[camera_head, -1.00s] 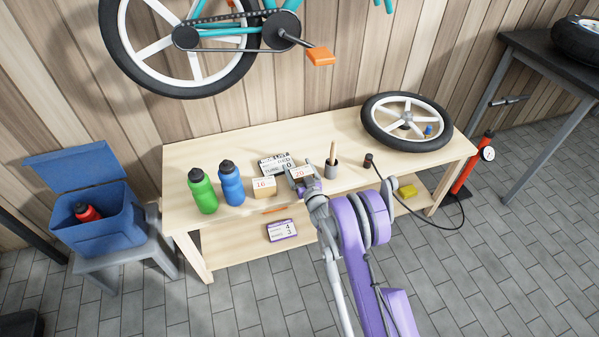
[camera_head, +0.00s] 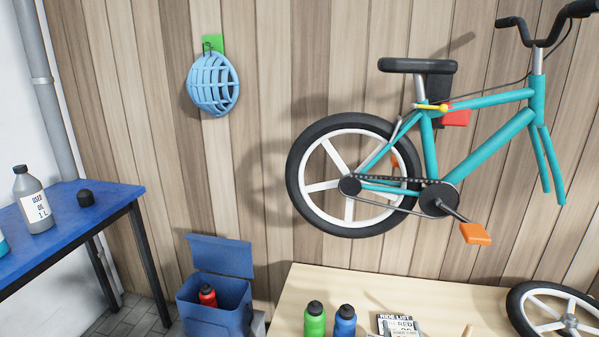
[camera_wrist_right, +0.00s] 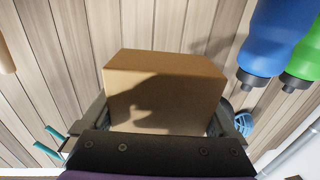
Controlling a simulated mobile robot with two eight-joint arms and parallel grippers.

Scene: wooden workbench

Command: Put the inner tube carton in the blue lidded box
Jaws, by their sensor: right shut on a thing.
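A plain brown carton (camera_wrist_right: 165,88) fills the middle of the right wrist view. My right gripper (camera_wrist_right: 165,118) is shut on it, with a finger on each side. No print shows on the side facing the wrist camera. The blue lidded box (camera_head: 217,300) stands at the lower left in the head view. Its lid (camera_head: 220,256) is open and tilted back, and a red bottle (camera_head: 208,295) is inside. The right gripper is not clearly visible in the head view, and my left gripper is out of view.
A green bottle (camera_head: 315,320) and a blue bottle (camera_head: 345,322) stand on the wooden workbench (camera_head: 370,285), right of the box. A printed list (camera_head: 395,322) and a wheel (camera_head: 560,312) are further right. A blue table (camera_head: 75,225) with a grey bottle (camera_head: 33,200) is left.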

